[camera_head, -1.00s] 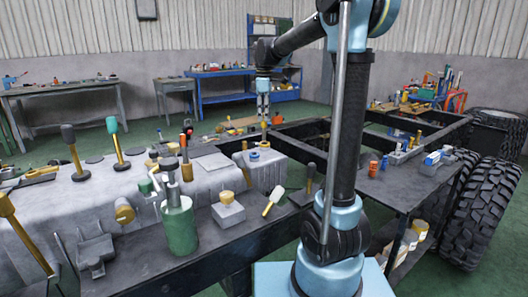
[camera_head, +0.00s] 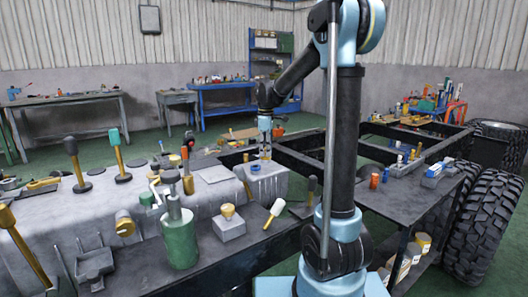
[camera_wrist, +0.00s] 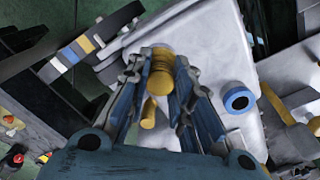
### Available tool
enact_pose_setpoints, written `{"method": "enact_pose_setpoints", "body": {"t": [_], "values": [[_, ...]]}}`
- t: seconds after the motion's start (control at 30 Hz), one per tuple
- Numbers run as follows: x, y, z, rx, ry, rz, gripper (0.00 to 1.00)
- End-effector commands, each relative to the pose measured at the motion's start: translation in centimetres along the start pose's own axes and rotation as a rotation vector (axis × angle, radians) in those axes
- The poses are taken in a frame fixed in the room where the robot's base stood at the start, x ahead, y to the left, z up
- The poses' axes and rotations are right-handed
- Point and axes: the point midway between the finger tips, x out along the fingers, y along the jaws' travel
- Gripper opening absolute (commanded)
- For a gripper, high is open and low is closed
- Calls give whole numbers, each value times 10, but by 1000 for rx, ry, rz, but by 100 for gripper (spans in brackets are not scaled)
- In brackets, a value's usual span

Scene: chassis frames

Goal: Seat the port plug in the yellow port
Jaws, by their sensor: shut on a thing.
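My gripper (camera_head: 265,142) is shut on the yellow port plug (camera_wrist: 160,72), which shows between the fingertips in the wrist view. A second short yellow piece (camera_wrist: 148,114) shows between the fingers; I cannot tell whether it is part of the plug. The gripper is over the far end of the grey housing (camera_wrist: 212,70). A blue-ringed port (camera_wrist: 239,99) is on this housing, right of the fingers, and shows in the head view (camera_head: 255,168). I cannot make out the yellow port; the plug and fingers cover that spot. I cannot tell whether the plug touches it.
A green cylinder (camera_head: 180,238) and a grey block with a yellow knob (camera_head: 228,222) stand on the near shelf. A yellow-and-white tool (camera_head: 273,213) lies beside them. Dark chassis rails (camera_head: 300,150) run behind the housing. Several upright handled tools stand at the left.

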Motion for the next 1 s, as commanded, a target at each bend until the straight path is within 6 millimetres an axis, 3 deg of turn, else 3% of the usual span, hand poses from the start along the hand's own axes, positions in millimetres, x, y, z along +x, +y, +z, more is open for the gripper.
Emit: {"method": "enact_pose_setpoints", "body": {"t": [0.3,0.33,0.4,0.77,1.0], "values": [[2,0,-1,-2,0,0,0],[2,0,-2,-2,0,0,25],[2,-1,-2,-2,0,0,41],[1,-1,-2,-3,0,0,41],[-24,-1,-2,-3,0,0,41]]}}
